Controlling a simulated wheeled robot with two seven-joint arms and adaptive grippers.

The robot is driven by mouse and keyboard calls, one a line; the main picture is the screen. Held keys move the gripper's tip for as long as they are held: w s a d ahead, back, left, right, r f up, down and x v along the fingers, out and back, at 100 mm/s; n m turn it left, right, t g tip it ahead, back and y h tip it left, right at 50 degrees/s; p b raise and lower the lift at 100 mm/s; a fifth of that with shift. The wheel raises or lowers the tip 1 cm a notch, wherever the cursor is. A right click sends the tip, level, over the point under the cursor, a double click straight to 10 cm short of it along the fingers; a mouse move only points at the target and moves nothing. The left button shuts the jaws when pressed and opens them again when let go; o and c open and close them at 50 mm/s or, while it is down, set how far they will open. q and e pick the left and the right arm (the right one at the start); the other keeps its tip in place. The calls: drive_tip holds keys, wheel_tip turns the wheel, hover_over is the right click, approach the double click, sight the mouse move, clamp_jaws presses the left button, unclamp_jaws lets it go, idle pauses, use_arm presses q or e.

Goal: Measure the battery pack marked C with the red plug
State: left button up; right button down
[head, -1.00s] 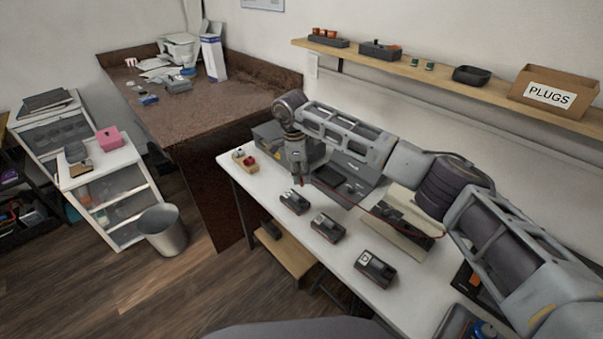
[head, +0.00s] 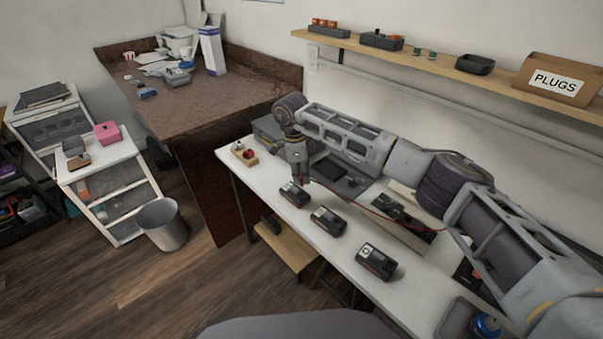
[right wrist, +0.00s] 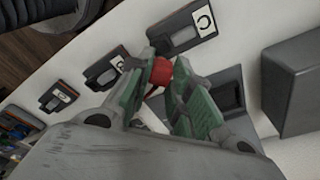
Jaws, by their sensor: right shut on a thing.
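My right gripper (head: 299,182) is shut on the red plug (right wrist: 161,72), which sits between its green finger pads in the right wrist view. A thin red lead (head: 400,217) runs from near the gripper across the bench. The dark battery pack marked C (right wrist: 183,36) lies just beyond the fingertips in the right wrist view. It appears to be the far-left pack (head: 293,194) in the head view, close to the fingertips, though its letter is not readable there. I cannot tell whether the plug touches it. My left gripper is not in view.
Two similar packs, a middle one (head: 328,221) and a near one (head: 376,262), lie along the white bench's (head: 345,262) front edge. A small wooden holder (head: 244,153) stands at its far-left end. A PLUGS box (head: 555,82) is on the wall shelf (head: 440,72).

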sight(302, 186)
drive_tip(key=shift+f+b, duration=0.5)
drive_tip(key=shift+f, duration=0.55)
drive_tip(key=shift+f, duration=0.1)
drive_tip(key=shift+f+b, duration=1.1)
drive_tip(key=shift+f, duration=0.5)
idle(4.2)
drive_tip(key=c, duration=0.9)
unclamp_jaws()
drive_tip(key=shift+c, duration=0.2)
